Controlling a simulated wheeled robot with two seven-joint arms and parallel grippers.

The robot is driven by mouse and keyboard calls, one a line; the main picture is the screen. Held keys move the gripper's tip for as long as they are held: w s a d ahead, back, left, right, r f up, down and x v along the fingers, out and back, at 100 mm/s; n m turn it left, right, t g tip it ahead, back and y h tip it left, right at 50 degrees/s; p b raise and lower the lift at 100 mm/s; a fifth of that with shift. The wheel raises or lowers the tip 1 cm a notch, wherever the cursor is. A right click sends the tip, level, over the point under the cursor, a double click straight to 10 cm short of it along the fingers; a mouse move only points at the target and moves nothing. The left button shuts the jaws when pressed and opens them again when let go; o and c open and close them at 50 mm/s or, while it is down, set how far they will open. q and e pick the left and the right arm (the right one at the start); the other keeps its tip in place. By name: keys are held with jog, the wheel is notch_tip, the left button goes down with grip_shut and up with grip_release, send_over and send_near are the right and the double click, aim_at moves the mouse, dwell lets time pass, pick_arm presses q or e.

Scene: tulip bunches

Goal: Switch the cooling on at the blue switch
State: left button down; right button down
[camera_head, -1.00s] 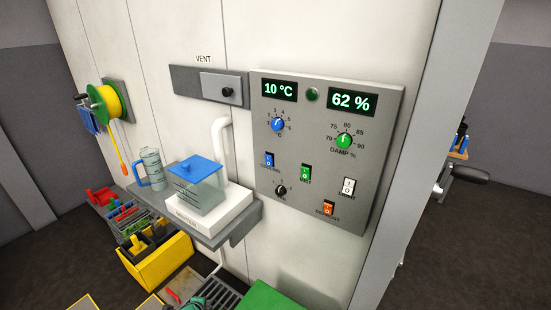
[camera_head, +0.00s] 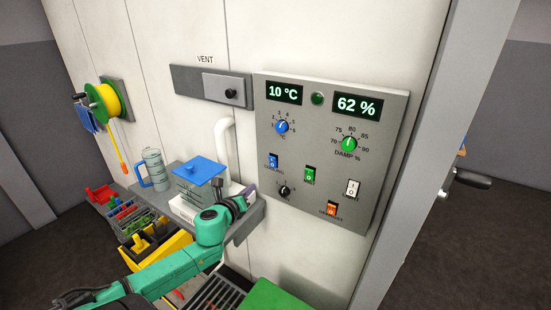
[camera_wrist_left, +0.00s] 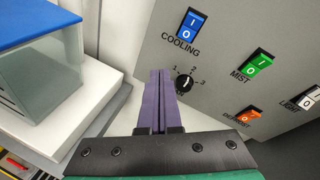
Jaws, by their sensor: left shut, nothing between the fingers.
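The blue switch (camera_head: 273,161), labelled COOLING, is at the left of the grey control panel (camera_head: 380,110). In the wrist view the blue switch (camera_wrist_left: 193,24) shows I at the top and O at the bottom; I cannot tell which half is pressed. My left gripper (camera_head: 251,189) is in front of the wall, below and left of the switch. In the wrist view its purple fingers (camera_wrist_left: 160,74) are shut together and empty, apart from the switch. My right gripper is not in view.
The panel also has a black knob (camera_head: 284,191), a green MIST switch (camera_head: 310,174), a white LIGHT switch (camera_head: 352,188) and an orange DEFROST switch (camera_head: 332,209). A blue-lidded clear tank (camera_head: 202,170) stands left of my gripper. Displays read 10 °C and 62 %.

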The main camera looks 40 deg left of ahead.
pick_arm(q)
jog(key=shift+w+d+r, duration=0.1)
jog(key=shift+d+r, duration=0.05)
jog(key=shift+r, duration=0.1)
jog(key=shift+w, duration=0.1)
send_near(270, 162)
jog(key=f+x, duration=0.1)
jog(key=x, duration=0.3)
jog(key=shift+w+a+r, duration=0.2)
jog(key=shift+w+r, duration=0.1)
jog(key=shift+w, duration=0.05)
jog(key=shift+w, duration=0.1)
dwell(1.7)
jog(key=shift+w+r, duration=0.1)
jog(key=shift+w, duration=0.2)
